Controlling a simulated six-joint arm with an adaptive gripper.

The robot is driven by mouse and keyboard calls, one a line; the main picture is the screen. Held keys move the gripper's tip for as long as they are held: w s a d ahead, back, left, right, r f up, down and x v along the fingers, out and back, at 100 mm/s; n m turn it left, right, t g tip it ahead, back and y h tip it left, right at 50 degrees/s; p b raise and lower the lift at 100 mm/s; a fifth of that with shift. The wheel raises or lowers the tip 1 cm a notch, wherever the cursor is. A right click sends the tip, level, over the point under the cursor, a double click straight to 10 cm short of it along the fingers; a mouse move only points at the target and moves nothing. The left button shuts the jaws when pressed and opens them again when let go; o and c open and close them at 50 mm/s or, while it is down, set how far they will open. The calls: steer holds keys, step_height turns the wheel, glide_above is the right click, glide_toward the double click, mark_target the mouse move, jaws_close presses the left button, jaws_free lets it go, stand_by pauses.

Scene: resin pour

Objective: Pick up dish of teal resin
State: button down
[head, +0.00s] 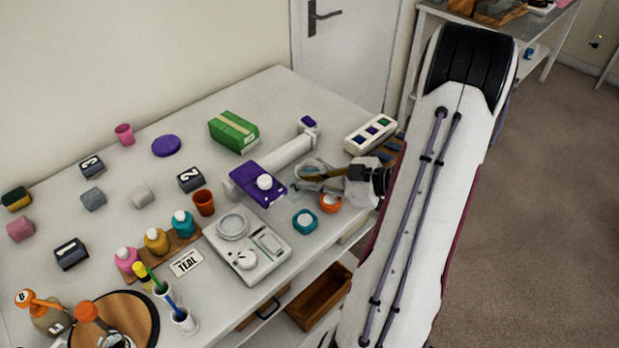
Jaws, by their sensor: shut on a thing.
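My gripper (335,174) reaches in from the right, beside the purple-headed device on the table. It is shut on what looks like a clear round dish (313,165), seen at a slant near the device's arm. The jaws cover part of this dish, and I cannot make out teal resin in it. Another clear round dish (233,226) sits on the white scale (262,245). A teal bottle (183,222) stands in a wooden rack behind a card reading TEAL (186,263). A teal ring-shaped object (305,221) lies near the table's front edge.
The purple-headed device (257,185) stands close left of my gripper. An orange ring-shaped object (330,203) lies just below it. A white box with coloured squares (370,133) and a green box (233,131) lie behind. An orange cup (204,202) stands left of the device.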

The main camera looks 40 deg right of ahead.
steer(key=shift+r, duration=0.1)
step_height(320, 180, up, 10)
stand_by(0.9)
